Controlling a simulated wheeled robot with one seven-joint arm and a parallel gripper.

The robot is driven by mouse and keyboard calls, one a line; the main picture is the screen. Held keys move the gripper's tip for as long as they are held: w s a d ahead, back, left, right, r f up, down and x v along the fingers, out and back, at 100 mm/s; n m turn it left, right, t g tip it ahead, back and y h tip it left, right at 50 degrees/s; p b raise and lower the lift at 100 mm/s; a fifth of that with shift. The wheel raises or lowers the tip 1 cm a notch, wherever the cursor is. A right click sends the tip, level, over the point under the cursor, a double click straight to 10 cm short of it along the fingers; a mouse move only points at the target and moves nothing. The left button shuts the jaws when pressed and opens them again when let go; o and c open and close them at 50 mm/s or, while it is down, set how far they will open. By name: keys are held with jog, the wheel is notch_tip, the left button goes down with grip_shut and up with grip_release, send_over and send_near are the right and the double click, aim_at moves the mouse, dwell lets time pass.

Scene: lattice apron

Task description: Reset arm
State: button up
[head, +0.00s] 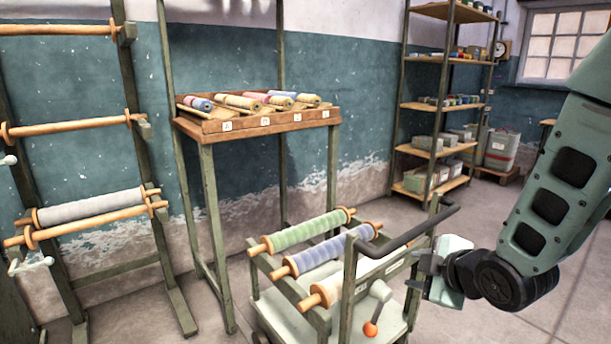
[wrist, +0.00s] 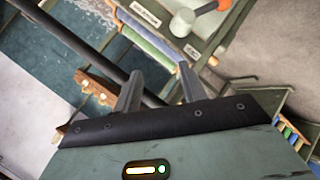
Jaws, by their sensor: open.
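My gripper (head: 416,274) is at the right of the head view, beside the right end of a green cart (head: 385,322). Its two grey fingers stand apart in the wrist view (wrist: 160,70), with nothing held between them. My arm comes in from the upper right and is bent at the wrist. The cart's dark push handle (head: 408,232) passes close to the gripper in the picture; I cannot tell whether they touch.
The cart carries a green roll (head: 305,231), a blue roll (head: 325,250), a pale roll (head: 350,280) and a mallet (head: 378,300). A wooden rack (head: 255,122) holds several small rolls. A roller frame (head: 90,209) stands left, shelves (head: 440,107) behind. Floor is clear right of the cart.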

jog(key=s+a+r+m+g+h, duration=0.1)
jog(key=s+a+m+g, duration=0.2)
jog(key=s, duration=0.6)
jog(key=s+a+r+m+g+h, duration=0.15)
jog(key=s+g, duration=0.25)
jog(key=s, duration=0.5)
jog(key=s+a+r+m+g, duration=0.1)
jog(key=s+a+m+g, duration=0.25)
jog(key=s, duration=0.55)
notch_tip(320, 180, up, 27)
jog(key=p, duration=2.6)
jog(key=shift+w+f+p, duration=0.2)
jog(key=shift+p, duration=0.2)
